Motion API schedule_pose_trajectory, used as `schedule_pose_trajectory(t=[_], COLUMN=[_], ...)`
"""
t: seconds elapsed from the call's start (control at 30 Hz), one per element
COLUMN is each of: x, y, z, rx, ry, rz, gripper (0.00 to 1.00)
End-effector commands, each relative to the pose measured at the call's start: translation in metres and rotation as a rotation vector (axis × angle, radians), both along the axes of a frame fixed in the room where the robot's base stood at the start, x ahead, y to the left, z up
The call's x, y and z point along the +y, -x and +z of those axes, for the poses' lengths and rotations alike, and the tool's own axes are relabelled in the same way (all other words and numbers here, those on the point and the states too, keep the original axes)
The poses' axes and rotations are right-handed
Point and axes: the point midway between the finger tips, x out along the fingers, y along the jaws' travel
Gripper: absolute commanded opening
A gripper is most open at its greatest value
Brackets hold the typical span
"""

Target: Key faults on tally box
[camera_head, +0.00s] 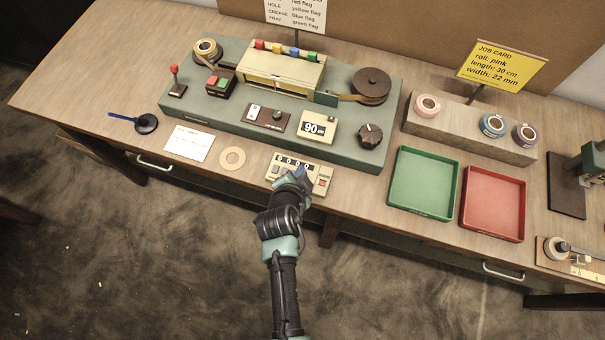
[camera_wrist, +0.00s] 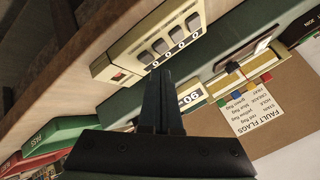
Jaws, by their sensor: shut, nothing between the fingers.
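The tally box (camera_head: 322,187) is a cream box near the bench's front edge, with a row of counter digits reading 0000 in the head view and a red button at its right. My gripper (camera_head: 300,173) is over its front, partly hiding its face. A fault flags card (camera_head: 296,12) is at the back, also in the wrist view (camera_wrist: 262,108).
A green tray (camera_head: 423,182) and a red tray (camera_head: 493,203) lie to the right.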

Motion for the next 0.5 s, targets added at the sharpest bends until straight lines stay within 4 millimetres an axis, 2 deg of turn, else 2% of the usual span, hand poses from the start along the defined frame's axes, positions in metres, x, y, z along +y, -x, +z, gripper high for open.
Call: schedule_pose_trajectory(t=[0.5], x=[0.0], y=[0.0], z=[-0.0085], rx=[0.0], ry=[0.0], rz=[0.0], gripper=[0.0])
